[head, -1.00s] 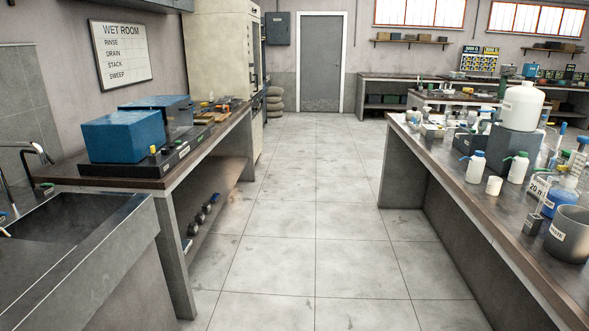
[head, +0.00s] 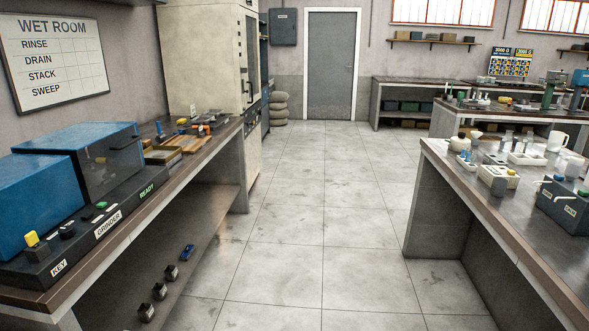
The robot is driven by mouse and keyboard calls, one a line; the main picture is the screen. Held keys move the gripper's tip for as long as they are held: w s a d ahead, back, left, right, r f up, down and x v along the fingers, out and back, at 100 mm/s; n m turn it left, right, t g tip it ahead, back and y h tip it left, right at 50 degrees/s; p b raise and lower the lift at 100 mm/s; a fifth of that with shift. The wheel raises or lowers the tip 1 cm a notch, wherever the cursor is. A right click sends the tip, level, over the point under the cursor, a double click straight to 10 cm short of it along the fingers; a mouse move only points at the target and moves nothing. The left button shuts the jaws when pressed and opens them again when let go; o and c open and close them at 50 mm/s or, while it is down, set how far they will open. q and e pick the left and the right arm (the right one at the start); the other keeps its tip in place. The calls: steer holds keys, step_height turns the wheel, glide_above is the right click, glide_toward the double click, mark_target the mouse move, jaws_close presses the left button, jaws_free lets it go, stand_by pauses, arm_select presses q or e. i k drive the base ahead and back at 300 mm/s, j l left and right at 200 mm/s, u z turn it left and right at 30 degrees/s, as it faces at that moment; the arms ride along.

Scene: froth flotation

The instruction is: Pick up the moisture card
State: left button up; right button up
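I cannot make out a moisture card in the head view; small items on the benches are too small to tell apart. Neither of my grippers shows in this view.
The left bench (head: 150,213) carries a blue grinder (head: 60,165) and small tools beside a wooden board (head: 188,143). The right bench (head: 500,217) holds several small devices and a grey box (head: 560,208). A clear tiled aisle (head: 310,215) runs to a grey door (head: 332,65).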

mark_target(200, 128)
steer(key=i+u, duration=0.25)
steer(key=i, duration=0.3)
steer(key=i+u, duration=0.25)
steer(key=i, duration=0.35)
steer(key=i+l+u, duration=0.25)
steer(key=i, duration=0.3)
steer(key=i+l+u, duration=0.25)
steer(key=i, duration=0.25)
